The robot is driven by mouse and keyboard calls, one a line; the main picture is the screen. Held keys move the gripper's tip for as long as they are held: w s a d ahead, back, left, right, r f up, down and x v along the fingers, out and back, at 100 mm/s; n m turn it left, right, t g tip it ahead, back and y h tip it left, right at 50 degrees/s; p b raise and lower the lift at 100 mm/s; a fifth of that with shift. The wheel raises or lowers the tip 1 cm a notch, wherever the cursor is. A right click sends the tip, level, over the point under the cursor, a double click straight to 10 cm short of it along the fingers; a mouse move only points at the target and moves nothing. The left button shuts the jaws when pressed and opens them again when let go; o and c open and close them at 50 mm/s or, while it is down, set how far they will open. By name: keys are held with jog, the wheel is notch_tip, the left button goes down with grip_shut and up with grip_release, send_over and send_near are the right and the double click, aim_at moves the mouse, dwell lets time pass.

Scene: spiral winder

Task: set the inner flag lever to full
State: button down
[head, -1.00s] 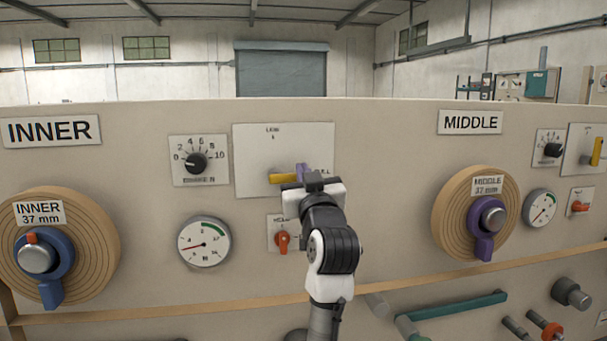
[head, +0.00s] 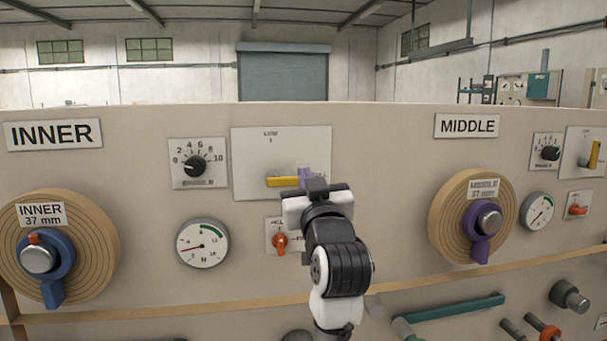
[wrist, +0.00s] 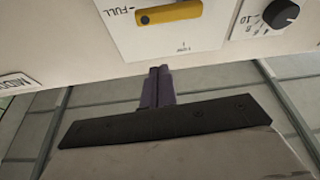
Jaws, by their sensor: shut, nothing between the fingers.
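The inner flag lever (head: 283,182) is a yellow bar on a white plate (head: 250,160). It lies about level, pointing right in the head view. In the wrist view, which is upside down, the lever (wrist: 170,12) points at the FULL mark (wrist: 120,13), and the LOW mark (wrist: 182,47) is off its side. My gripper (head: 305,178) has purple fingers, shut and empty, in front of the plate's right part, and covers the FULL mark in the head view. In the wrist view the fingers (wrist: 157,87) show apart from the lever.
The inner dial (head: 194,167) is left of the plate. A round gauge (head: 202,243) and a small orange switch (head: 280,241) are below. The inner roll (head: 88,245) is at the left; the middle roll (head: 450,215) and another yellow lever (head: 595,153) are at the right.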

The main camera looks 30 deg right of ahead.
jog(key=shift+v, duration=1.4)
jog(key=shift+r, duration=0.15)
